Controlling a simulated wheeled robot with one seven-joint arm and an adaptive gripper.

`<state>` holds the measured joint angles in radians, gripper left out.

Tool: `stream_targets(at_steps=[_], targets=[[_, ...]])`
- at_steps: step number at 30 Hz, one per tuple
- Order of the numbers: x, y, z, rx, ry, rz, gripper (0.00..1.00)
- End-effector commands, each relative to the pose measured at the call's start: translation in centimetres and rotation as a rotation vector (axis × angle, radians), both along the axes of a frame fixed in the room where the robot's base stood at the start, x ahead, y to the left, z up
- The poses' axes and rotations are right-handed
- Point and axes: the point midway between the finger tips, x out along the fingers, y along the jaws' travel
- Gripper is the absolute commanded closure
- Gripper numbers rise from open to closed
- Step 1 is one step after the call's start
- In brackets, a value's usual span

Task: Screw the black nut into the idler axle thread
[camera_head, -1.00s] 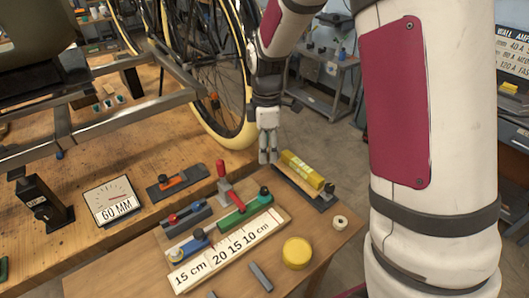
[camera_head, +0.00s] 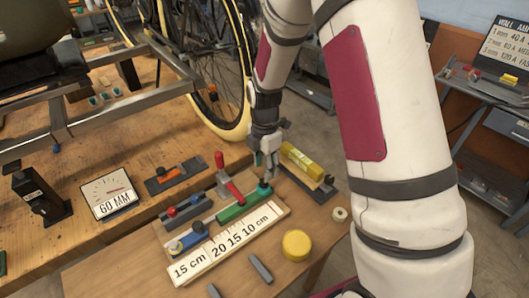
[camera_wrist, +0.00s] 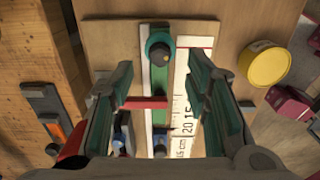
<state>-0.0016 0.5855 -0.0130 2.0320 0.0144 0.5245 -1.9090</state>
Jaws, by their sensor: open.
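My gripper (camera_head: 268,158) points down over the wooden fixture board, with its two fingers spread and empty. In the wrist view, the open fingers (camera_wrist: 160,72) stand on either side of a green bar and its round dark-and-teal knob (camera_wrist: 160,48). The knob also shows just below the fingertips in the head view (camera_head: 264,188); I cannot tell the exact gap. I cannot pick out a black nut or the idler axle thread for certain. The trike's metal frame (camera_head: 120,105) and its spoked wheel (camera_head: 205,65) are at the upper left.
A yellow round tin (camera_head: 297,244) and a pale ring (camera_head: 339,214) stand to the right. A gauge (camera_head: 110,196) stands left.

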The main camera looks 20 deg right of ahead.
Motion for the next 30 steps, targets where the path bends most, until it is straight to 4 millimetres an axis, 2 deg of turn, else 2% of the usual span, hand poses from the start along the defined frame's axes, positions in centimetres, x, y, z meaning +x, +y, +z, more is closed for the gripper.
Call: stream_targets(at_steps=[3,9,15,22,23,28,30], targets=[[-0.1,0.0,-2.1,-0.001,0.005,0.002,0.57],[0.0,0.0,-4.4,0.0,0.001,0.0,0.57],[0.0,0.0,-5.3,0.0,-0.001,0.0,0.57],[0.0,0.0,-5.3,0.0,-0.001,0.0,0.57],[0.0,0.0,-5.3,0.0,-0.001,0.0,0.59],[0.0,0.0,-5.3,0.0,-0.001,0.0,0.97],[0.0,0.0,-5.3,0.0,-0.001,0.0,1.0]])
